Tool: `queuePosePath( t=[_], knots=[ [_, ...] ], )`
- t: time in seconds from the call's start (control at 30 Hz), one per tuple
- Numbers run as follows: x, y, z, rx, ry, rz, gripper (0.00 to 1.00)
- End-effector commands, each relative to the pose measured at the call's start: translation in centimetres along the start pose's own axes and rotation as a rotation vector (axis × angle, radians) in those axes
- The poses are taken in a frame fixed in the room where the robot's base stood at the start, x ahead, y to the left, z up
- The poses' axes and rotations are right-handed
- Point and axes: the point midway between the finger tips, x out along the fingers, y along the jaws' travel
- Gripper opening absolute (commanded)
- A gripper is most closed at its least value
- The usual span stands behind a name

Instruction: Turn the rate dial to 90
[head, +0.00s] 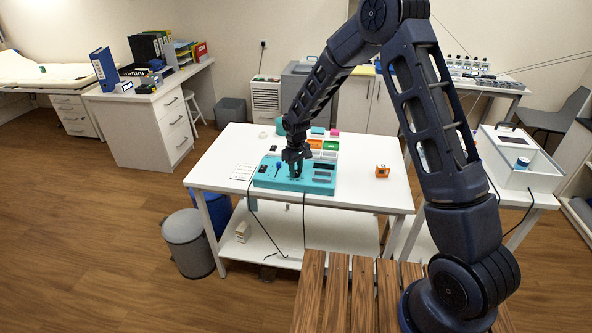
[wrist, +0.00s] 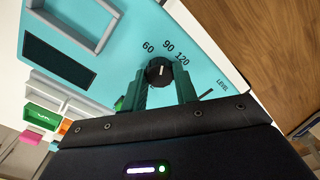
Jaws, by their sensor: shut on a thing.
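A teal console (head: 262,181) sits on the white table, and its face fills much of the wrist view (wrist: 120,62). The black dial (wrist: 159,71) has a short white mark and printed numbers 60, 90 and 120 around it. The mark points roughly upward in the wrist view, close to the direction of the 90; its exact alignment is too small to tell. My gripper (head: 296,174) is lowered onto the console, with its two green fingers (wrist: 162,77) shut on the dial's sides. In the head view the dial is hidden by my gripper.
The console also carries a dark display (wrist: 60,62) and a grey frame (wrist: 92,22). The word LEVEL is printed beside the fingers. Coloured bins (head: 323,145) stand behind, and an orange device (head: 382,171) sits to the right. The table's front right is clear.

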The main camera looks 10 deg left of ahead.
Motion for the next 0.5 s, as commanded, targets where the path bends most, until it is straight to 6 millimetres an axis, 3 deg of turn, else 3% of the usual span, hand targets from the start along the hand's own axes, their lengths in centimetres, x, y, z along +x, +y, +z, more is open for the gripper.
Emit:
queuePosePath(
  t=[0.5],
  knots=[
    [-0.03,0.02,-0.02,0.166,0.001,0.000,0.06]
  ],
)
